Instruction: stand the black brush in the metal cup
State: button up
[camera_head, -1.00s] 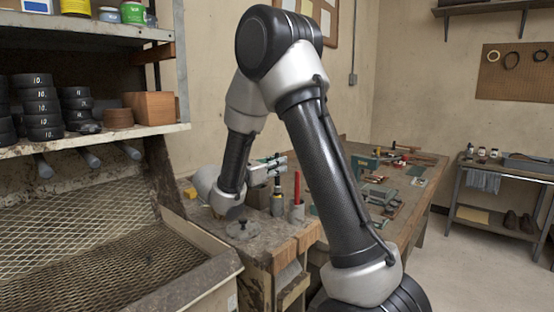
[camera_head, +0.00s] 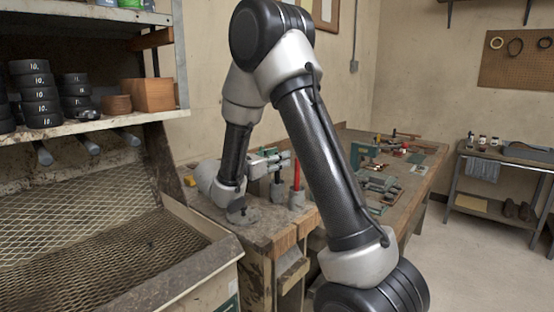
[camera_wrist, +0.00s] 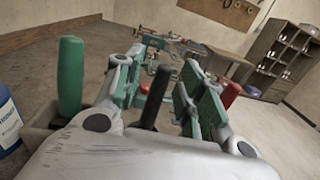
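My gripper (camera_head: 276,160) is over the near corner of the workbench. In the wrist view its green-padded fingers (camera_wrist: 165,98) are apart. A black handle (camera_wrist: 152,98), which looks like the black brush, shows in the gap between them; I cannot tell whether either finger touches it. In the head view the black handle (camera_head: 277,178) stands upright in a grey holder (camera_head: 278,194), just below the fingers. I cannot clearly make out the metal cup.
A red handle (camera_head: 297,172) stands in a grey holder (camera_head: 297,198) just right of the black one. A green handle (camera_wrist: 70,76) and a blue bottle (camera_wrist: 8,122) are left in the wrist view.

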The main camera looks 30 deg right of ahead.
jog(key=v, duration=1.2)
dwell(0.5)
